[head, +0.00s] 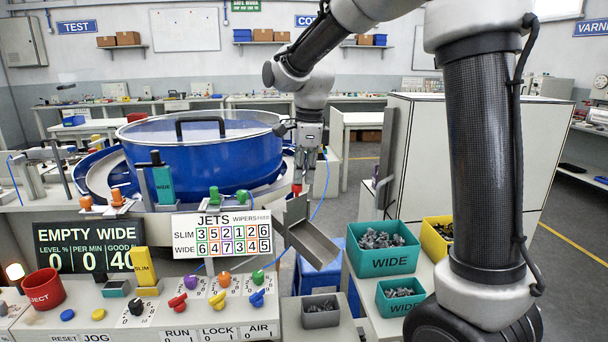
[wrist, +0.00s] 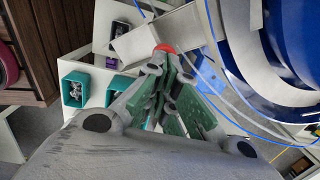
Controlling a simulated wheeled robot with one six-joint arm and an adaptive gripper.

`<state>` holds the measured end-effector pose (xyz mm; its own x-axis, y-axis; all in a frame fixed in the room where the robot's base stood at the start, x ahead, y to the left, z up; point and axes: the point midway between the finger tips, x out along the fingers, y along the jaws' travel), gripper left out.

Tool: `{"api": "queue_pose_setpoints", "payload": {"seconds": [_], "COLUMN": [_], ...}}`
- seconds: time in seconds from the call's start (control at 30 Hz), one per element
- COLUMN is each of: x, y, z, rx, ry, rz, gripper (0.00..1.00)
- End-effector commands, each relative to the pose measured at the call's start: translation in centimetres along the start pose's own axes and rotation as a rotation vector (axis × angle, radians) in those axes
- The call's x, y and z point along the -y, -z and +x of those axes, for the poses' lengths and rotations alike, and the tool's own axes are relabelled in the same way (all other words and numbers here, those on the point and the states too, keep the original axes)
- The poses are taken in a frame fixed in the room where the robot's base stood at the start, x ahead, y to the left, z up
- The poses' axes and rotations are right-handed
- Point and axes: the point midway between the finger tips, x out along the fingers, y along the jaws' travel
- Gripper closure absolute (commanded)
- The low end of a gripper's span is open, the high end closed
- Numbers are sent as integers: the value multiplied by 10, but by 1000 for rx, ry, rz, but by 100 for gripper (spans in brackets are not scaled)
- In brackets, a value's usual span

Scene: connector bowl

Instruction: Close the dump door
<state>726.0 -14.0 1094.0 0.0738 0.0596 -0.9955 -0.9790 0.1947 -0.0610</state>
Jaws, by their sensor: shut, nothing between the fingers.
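The dump door seems to be the grey metal flap (head: 296,209) at the right side of the blue bowl, above a slanted metal chute (head: 314,245). I cannot tell for sure how far it stands open. A red knob (head: 297,188) shows at its top, and also in the wrist view (wrist: 164,48). My gripper (head: 301,174) points down right above the red knob, its fingers shut and empty. In the wrist view its green-padded fingers (wrist: 163,72) reach to the knob, hiding part of it; whether they touch it I cannot tell.
The blue bowl (head: 205,157) with its clear lid stands left of my gripper. Teal WIDE bins (head: 383,262) and a yellow bin (head: 428,251) stand to the right. A grey bin (head: 320,318) sits below the chute. Blue hoses (wrist: 215,75) run close by.

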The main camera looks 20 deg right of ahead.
Motion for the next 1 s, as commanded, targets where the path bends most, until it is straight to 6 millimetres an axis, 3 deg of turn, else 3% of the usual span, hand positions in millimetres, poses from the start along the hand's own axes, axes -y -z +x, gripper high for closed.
{"api": "queue_pose_setpoints", "payload": {"seconds": [0.07, 0.3, 0.43, 0.83, 1.0], "x": [0, -3, -4, -4, 2], "y": [0, 4, 4, 6, 16], "z": [4, 46, 56, 57, 36], "rx": [-1, -1, 0, -2, 1], "ry": [-1, -2, 0, -4, 2], "rz": [0, 0, 0, 1, 3], "gripper": [100, 100, 100, 100, 100]}}
